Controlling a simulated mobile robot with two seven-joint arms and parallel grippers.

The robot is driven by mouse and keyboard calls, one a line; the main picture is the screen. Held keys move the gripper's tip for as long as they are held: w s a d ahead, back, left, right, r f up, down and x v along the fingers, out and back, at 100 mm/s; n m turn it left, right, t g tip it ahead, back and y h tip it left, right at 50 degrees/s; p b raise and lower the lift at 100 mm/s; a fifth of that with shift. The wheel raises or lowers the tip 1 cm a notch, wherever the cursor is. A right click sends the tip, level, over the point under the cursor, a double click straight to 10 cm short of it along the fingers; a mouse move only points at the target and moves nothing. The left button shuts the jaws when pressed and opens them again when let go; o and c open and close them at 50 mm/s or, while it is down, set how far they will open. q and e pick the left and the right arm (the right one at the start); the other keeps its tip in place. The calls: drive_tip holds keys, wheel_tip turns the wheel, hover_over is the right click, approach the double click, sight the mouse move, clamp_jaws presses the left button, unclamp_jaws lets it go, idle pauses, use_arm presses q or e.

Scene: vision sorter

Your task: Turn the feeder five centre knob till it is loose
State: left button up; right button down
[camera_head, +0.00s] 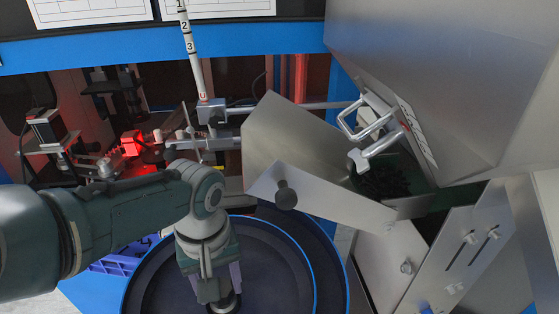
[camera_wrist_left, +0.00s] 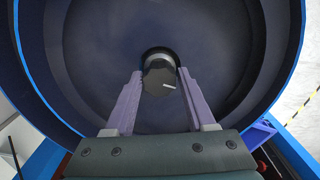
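The centre knob (camera_wrist_left: 158,78) is a dark round knob with a short white mark on its face. It sits in the middle of a large dark feeder bowl (camera_wrist_left: 100,50) with a blue rim. My left gripper (camera_wrist_left: 160,76) points down into the bowl, and its two purple-grey fingers stand on either side of the knob with their tips against it. In the head view the knob (camera_head: 226,303) shows only partly below my left gripper (camera_head: 216,283), near the bottom edge. No feeder number is readable. My right gripper is not in view.
A metal hopper chute (camera_head: 295,145) with a black knob (camera_head: 286,194) stands to the right of my left wrist. A slotted metal plate (camera_head: 470,250) is at the lower right. A numbered post (camera_head: 190,50) and a red-lit device (camera_head: 133,143) are behind the arm.

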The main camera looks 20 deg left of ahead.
use_arm(q)
drive_tip(key=o, duration=0.3)
drive_tip(key=shift+o, duration=0.2)
wheel_tip(320, 180, up, 9)
drive_tip(key=p, duration=0.3)
drive_tip(key=shift+p, duration=0.4)
drive_tip(key=shift+r, duration=0.5)
drive_tip(key=s+d+r+m+t, duration=0.1)
drive_tip(key=s+r+m, duration=0.4)
drive_tip(key=s, duration=0.3)
drive_tip(key=s+d+r+m+t, duration=0.1)
drive_tip(key=s+r+m, duration=0.3)
drive_tip(key=s, duration=0.4)
drive_tip(key=shift+d+r+m+t+p, duration=0.3)
drive_tip(key=shift+d+r+m+t, duration=0.1)
drive_tip(key=shift+m+t, duration=0.45)
